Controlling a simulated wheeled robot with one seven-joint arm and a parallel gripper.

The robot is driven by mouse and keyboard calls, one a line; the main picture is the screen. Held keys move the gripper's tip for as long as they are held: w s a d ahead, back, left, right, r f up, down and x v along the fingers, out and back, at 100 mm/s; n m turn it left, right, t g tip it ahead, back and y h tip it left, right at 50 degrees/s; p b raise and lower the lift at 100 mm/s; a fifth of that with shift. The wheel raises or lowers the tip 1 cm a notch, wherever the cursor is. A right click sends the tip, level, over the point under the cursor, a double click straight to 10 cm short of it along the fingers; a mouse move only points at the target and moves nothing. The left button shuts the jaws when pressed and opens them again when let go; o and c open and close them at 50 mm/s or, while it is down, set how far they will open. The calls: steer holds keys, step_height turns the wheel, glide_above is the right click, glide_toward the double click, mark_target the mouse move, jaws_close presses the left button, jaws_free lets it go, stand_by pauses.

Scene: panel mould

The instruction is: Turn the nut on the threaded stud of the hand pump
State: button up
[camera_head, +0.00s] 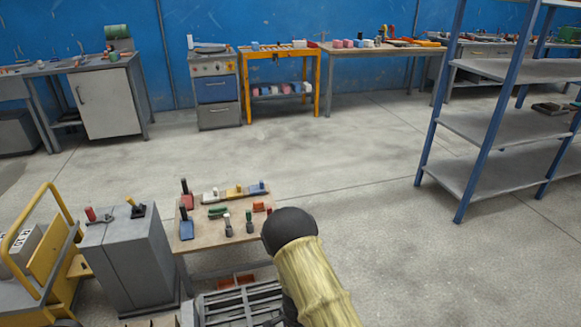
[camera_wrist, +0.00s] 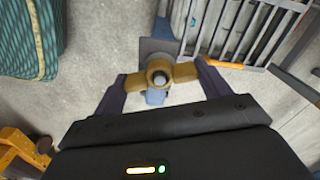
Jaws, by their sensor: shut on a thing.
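In the wrist view, the nut (camera_wrist: 184,73) is a brass-coloured piece with a round hub and a wing on each side. It sits around the grey end of the threaded stud (camera_wrist: 159,79). A grey-blue part of the hand pump (camera_wrist: 158,48) shows behind it. My gripper (camera_wrist: 161,74) has one dark finger at the left wing and one at the right wing, shut on the nut. The rest of the pump is mostly hidden. In the head view, I cannot make out the nut or my gripper; my arm covers the lower middle.
A slatted grey crate (camera_head: 240,304) stands low at the front; slats also show upper right in the wrist view. A small table (camera_head: 197,236) holds several tools and levers. A grey cabinet (camera_head: 135,262), a yellow cart (camera_head: 62,255) and a shelf rack (camera_head: 485,125) stand around. Floor beyond is clear.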

steer(key=shift+m, duration=0.5)
steer(key=shift+s+r+m+p, duration=0.1)
steer(key=shift+r+m+p, duration=0.1)
steer(key=shift+m+p, duration=0.85)
steer(key=shift+f+m, duration=0.2)
steer(key=shift+m, duration=0.55)
steer(key=shift+r+m+p, duration=0.25)
steer(key=shift+m+p, duration=0.55)
steer(key=shift+p, duration=0.05)
steer(key=shift+c, duration=1.3)
steer(key=shift+m+p, duration=0.35)
steer(key=shift+m, duration=0.15)
steer(key=shift+c, duration=0.7)
steer(key=shift+f+m, duration=0.25)
steer(key=shift+m, duration=0.15)
steer(key=shift+c, duration=0.2)
